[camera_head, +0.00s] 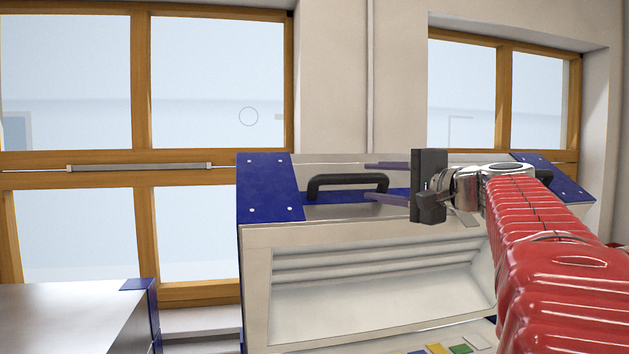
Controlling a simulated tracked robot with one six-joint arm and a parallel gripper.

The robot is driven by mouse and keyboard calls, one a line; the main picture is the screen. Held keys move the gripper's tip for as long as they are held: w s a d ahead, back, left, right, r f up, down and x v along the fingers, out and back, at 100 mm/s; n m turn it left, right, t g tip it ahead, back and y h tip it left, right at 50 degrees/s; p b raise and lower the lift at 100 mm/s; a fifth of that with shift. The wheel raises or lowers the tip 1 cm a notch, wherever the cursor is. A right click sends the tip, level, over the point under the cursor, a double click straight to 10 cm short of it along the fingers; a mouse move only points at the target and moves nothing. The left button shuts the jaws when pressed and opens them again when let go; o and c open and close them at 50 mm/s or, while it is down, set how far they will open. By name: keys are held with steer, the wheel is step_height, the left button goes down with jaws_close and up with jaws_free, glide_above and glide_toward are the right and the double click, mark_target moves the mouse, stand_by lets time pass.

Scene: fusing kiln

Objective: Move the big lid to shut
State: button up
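The big lid (264,188) is blue and white and stands raised, its pale hollow inside with long ridges facing me. A black bar handle (347,181) sits on its upper part, left of my gripper. My gripper (368,181) points left with its two purple fingers apart, one above the other. The right end of the handle shows between the fingertips in the picture; I cannot tell whether they are level with it in depth or touch it. My red arm and the gripper cover the right part of the lid.
Small coloured pieces (436,349) lie below the lid at the bottom edge. A grey-topped box with a blue corner (137,284) stands at the lower left. Wood-framed windows (143,90) and a pale wall are behind.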

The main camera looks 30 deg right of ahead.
mark_target(356, 180)
steer(key=w, duration=0.5)
steer(key=w+a, duration=0.1)
steer(key=w, duration=0.2)
steer(key=shift+w+f, duration=0.1)
jaws_close()
steer(key=shift+f, duration=0.1)
stand_by(0.4)
